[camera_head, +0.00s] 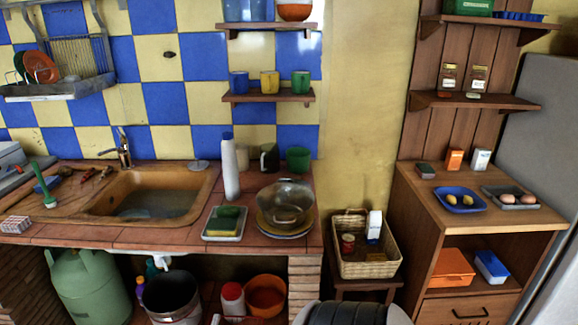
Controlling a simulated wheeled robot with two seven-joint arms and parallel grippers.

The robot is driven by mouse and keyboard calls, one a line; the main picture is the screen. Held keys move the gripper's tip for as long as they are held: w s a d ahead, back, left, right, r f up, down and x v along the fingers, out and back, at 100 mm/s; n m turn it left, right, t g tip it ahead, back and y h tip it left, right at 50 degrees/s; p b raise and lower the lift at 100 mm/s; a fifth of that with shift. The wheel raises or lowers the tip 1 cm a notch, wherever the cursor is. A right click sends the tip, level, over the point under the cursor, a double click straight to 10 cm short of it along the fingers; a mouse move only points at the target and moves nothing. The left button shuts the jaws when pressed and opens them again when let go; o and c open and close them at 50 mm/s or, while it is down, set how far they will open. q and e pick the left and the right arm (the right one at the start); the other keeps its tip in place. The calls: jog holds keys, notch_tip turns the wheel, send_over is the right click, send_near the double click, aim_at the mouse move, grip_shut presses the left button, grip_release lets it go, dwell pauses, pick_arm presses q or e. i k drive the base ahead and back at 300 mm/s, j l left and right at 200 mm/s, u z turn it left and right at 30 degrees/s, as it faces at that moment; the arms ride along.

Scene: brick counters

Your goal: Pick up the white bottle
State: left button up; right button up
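A tall, slim white bottle (231,170) with a blue cap stands upright on the tiled counter, just right of the sink. Another white container with a red cap (232,302) stands below the counter. A white bottle-like item (374,224) stands in the wicker basket; I cannot tell what it is. Neither of my grippers is in view.
Right of the tall bottle are a metal colander (284,203) on plates, a dark mug (269,157) and a green cup (298,159). A sponge tray (225,224) lies in front. The sink (150,205) is left. A shelf (268,97) with cups hangs above.

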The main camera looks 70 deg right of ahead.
aim_at(230, 169)
jog(key=z, duration=1.9)
